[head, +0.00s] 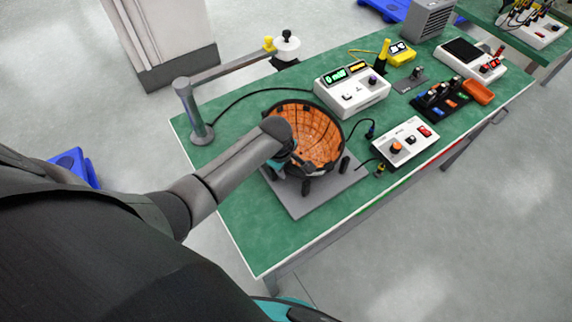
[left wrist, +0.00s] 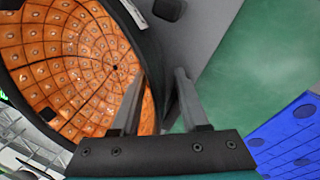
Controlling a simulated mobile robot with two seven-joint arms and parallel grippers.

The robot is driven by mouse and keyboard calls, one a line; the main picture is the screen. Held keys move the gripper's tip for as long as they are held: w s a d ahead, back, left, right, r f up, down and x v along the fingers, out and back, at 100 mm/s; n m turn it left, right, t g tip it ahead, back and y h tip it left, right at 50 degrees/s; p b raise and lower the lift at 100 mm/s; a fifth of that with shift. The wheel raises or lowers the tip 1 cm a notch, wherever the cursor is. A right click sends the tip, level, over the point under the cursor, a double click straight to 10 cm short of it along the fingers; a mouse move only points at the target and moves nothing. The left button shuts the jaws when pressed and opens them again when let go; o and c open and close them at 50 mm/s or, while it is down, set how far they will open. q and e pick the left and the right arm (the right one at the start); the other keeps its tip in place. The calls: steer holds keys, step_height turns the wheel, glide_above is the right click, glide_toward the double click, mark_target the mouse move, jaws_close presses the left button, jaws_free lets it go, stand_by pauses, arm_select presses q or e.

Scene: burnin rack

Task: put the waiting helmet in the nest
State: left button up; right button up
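The helmet (head: 318,136) is a dark bowl with its opening up and an orange, tiled inside. It stands among short black posts on a grey plate, the nest (head: 305,207), on the green table. Whether it is fully seated is hard to tell. My left gripper (head: 287,158) is at its near left rim. In the left wrist view the helmet (left wrist: 75,62) fills the upper left. The fingers of my left gripper (left wrist: 160,90) straddle its dark wall, one inside and one outside, and appear shut on it. My right gripper is out of view.
A white control box (head: 405,142) stands right of the nest, and a white display unit (head: 352,92) behind it. A grey post (head: 190,105) with a swing arm stands at the left. Black cables cross the table. The front left table area is clear.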

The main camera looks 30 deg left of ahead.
arm_select(q)
steer(key=p+v, duration=0.3)
steer(key=v, duration=0.9)
steer(key=shift+r+p, duration=0.2)
steer(key=shift+p, duration=0.2)
